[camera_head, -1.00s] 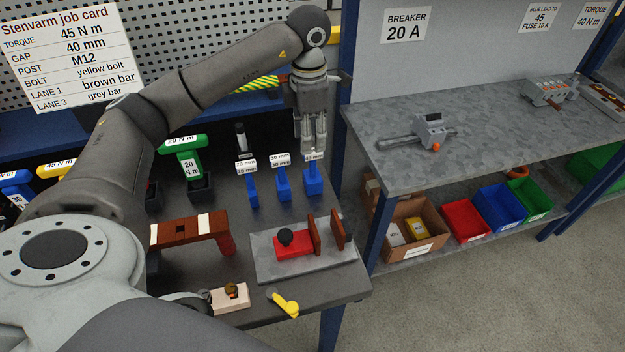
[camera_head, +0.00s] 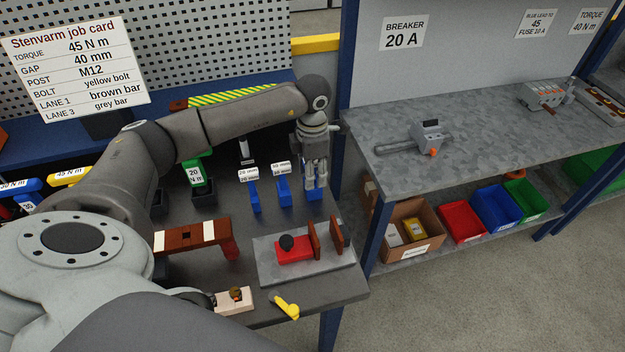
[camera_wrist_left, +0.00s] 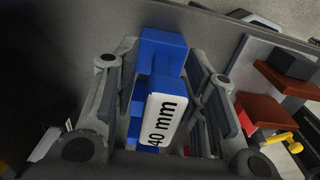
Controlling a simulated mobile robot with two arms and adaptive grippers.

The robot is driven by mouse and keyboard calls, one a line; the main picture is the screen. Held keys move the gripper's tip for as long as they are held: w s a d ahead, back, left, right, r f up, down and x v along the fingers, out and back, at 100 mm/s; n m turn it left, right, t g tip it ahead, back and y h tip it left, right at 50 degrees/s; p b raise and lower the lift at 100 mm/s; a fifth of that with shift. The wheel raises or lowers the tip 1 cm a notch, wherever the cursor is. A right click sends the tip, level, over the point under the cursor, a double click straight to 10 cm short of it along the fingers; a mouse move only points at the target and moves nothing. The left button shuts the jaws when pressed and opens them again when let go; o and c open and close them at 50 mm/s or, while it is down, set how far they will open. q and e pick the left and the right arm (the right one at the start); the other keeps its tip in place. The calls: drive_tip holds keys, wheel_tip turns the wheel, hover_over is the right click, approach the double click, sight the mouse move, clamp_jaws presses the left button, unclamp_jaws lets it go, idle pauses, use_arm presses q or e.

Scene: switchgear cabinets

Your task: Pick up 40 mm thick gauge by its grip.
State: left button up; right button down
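The 40 mm gauge is a blue block with a blue grip and a white "40 mm" label. In the left wrist view its label (camera_wrist_left: 166,120) faces me, between the two fingers of my left gripper (camera_wrist_left: 165,100). The fingers stand apart on both sides of the grip, with gaps visible. In the head view my left gripper (camera_head: 317,182) points down over the gauge, hiding most of it; its blue base (camera_head: 314,194) shows on the bench. My right gripper is not in view.
Two other blue gauges, labelled 20 mm (camera_head: 254,194) and 30 mm (camera_head: 284,190), stand close to the left. A grey plate (camera_head: 330,270) with a red clamp (camera_head: 294,249) and brown jaws lies in front. A blue shelf post (camera_head: 347,130) stands right of the gripper.

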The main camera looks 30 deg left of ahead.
use_arm(q)
clamp_jaws()
drive_tip(key=shift+r, duration=0.1)
